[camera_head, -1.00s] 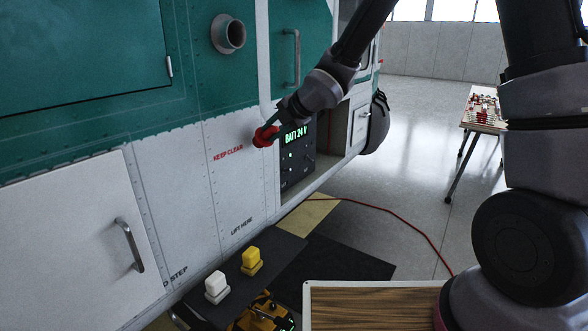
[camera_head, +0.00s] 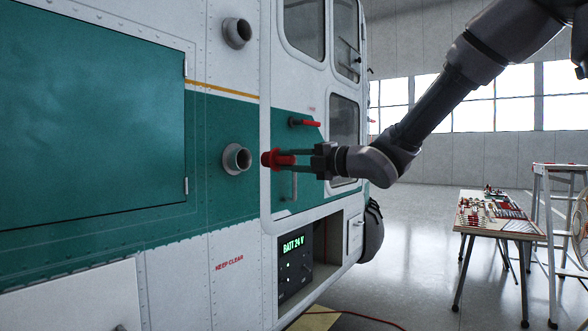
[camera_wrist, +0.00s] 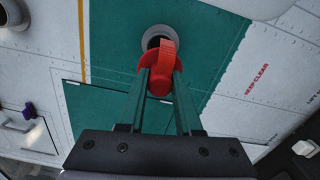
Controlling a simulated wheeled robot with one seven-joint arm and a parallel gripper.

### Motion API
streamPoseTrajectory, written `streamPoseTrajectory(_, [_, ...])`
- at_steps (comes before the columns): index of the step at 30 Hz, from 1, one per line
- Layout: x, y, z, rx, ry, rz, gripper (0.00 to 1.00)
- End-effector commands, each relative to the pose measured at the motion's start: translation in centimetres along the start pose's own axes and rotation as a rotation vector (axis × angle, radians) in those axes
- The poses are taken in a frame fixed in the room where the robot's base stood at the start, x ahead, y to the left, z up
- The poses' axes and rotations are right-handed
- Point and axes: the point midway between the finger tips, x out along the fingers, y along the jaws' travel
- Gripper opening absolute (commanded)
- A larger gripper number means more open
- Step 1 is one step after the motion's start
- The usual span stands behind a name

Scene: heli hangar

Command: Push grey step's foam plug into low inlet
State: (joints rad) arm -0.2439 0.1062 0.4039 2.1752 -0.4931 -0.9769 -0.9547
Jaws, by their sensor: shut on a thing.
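My gripper (camera_head: 290,160) is shut on the red foam plug (camera_head: 270,159), which has a wide flange and points left. The low inlet (camera_head: 237,159) is a grey round pipe with a dark opening on the green band of the helicopter's side. The plug's tip is just right of the inlet's rim, with a small gap between them. In the wrist view, the plug (camera_wrist: 158,80) sits between the two green fingers, and its red strap covers part of the low inlet's opening (camera_wrist: 152,38). The grey step is not clearly in view.
A second, higher inlet (camera_head: 237,32) is above on the white panel. A red door handle (camera_head: 308,123) is close above my gripper. The battery panel (camera_head: 294,265) is below. A table with small parts (camera_head: 495,217) and a stepladder (camera_head: 555,230) stand at the right.

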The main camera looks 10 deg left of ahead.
Motion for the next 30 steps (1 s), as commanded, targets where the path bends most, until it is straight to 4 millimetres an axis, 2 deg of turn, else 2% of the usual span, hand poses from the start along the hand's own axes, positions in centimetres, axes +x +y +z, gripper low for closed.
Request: streamPoseTrajectory(30, [7.1, -0.1, 0.0, 0.0, 0.001, -0.001, 0.0])
